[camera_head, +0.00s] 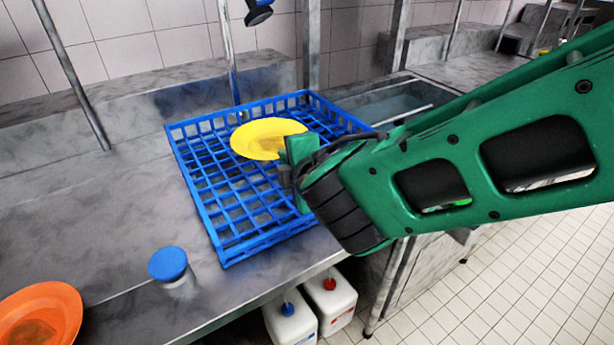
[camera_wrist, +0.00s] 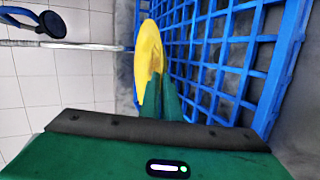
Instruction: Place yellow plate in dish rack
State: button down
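The yellow plate (camera_head: 262,138) is over the blue dish rack (camera_head: 239,249) in the head view, near the rack's middle and back. My gripper (camera_head: 296,150) is at the plate's right edge, with its green fingers against it. In the wrist view the plate (camera_wrist: 148,68) shows nearly edge-on at the tips of my gripper (camera_wrist: 165,98), with the rack's blue grid (camera_wrist: 225,55) behind and to the right. The fingers appear closed on the plate's rim. I cannot tell whether the plate touches the rack. My arm hides the rack's right part.
An orange plate (camera_head: 40,318) and a blue-capped container (camera_head: 168,265) are on the metal counter (camera_head: 90,215) left of the rack. A sink basin (camera_head: 395,107) lies behind right. A faucet pole (camera_head: 228,50) rises behind the rack. Two white jugs (camera_head: 290,322) stand below the counter.

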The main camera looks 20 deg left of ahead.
jog(key=w+d+f, duration=0.2)
jog(key=d, duration=0.1)
jog(key=shift+d+f, duration=0.3)
jog(key=shift+f, duration=2.05)
jog(key=c, duration=2)
grip_release()
jog(key=shift+d+f, duration=0.1)
